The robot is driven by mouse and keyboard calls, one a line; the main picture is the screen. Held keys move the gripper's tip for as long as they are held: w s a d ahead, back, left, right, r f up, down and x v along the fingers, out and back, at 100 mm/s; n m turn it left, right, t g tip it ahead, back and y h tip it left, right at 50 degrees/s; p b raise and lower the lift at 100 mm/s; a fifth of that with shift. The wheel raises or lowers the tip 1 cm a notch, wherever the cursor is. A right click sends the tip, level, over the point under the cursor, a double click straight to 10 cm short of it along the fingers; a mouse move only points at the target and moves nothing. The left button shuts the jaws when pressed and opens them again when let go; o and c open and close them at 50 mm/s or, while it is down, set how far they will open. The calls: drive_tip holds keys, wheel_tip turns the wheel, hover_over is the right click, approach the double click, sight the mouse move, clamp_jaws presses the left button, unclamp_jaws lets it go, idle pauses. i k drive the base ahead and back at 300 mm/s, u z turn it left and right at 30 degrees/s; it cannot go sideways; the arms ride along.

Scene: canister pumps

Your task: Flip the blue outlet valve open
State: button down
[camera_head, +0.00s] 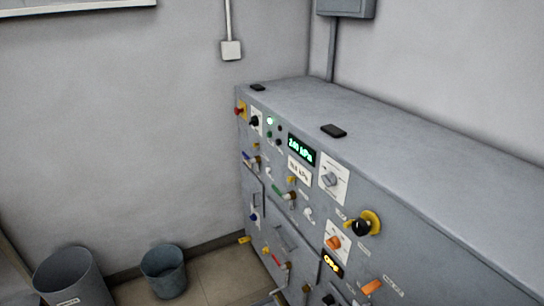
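A grey control cabinet (395,216) runs from the middle to the lower right. A small lever with a blue handle (248,156) sits near the left end of its front, below a yellow tag. It looks like the blue valve, but its label is too small to read. The handle appears to slant across the panel; whether it is open or shut I cannot tell. A blue knob (253,217) is lower on the same side. My gripper is not in view.
A green-handled lever (283,193), a red-handled lever (277,264), a yellow-ringed black knob (364,224) and orange knobs (333,243) crowd the cabinet front. A display (301,149) glows green. Two bins (164,270) stand left; some floor (222,275) between is clear.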

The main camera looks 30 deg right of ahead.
sight(253, 160)
drive_tip(key=z, duration=0.7)
drive_tip(key=k, duration=0.95)
drive_tip(key=u, duration=0.05)
drive_tip(key=i, duration=0.9)
